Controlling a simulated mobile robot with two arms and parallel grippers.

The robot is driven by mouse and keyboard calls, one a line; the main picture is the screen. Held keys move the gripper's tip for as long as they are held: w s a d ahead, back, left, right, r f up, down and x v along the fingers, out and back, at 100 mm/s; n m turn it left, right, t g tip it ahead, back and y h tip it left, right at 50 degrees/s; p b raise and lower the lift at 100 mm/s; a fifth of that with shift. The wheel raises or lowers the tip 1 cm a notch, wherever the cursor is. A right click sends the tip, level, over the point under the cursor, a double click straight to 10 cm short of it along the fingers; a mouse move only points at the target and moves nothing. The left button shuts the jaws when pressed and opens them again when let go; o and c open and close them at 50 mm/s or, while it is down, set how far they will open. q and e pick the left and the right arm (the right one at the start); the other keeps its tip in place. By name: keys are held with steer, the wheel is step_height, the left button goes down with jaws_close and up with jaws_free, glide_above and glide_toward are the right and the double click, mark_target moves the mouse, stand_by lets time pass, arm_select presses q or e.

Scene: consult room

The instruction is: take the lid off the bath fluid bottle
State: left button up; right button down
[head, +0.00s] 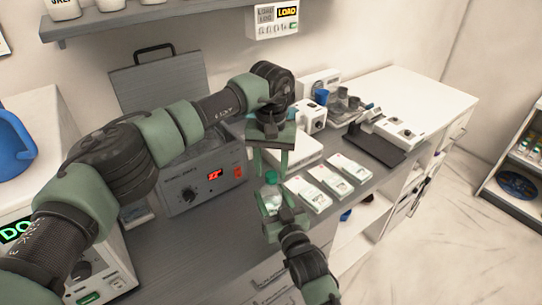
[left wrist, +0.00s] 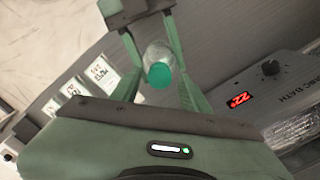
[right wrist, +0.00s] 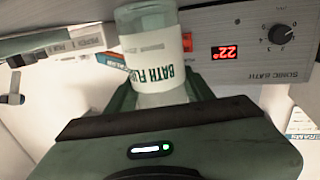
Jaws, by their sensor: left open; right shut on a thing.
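The bath fluid bottle (head: 270,197) is clear with a white label and a green lid (head: 271,177). My right gripper (head: 276,208) is shut on its body, holding it roughly upright in front of the sonic bath; the label (right wrist: 155,60) shows large in the right wrist view. My left gripper (head: 269,160) is open and points down from above the bottle. In the left wrist view the lid (left wrist: 159,76) appears between the left fingers, on the bottle; whether they touch it I cannot tell.
The sonic bath (head: 205,178), with a red display, stands just left of the bottle. Several white boxes (head: 308,194) lie to the right on the grey counter. A dark stand (head: 376,146) and small devices are farther right. Counter in front of the bath is clear.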

arm_select(q)
steer(key=shift+f, duration=0.4)
arm_select(e)
steer(key=shift+f, duration=0.15)
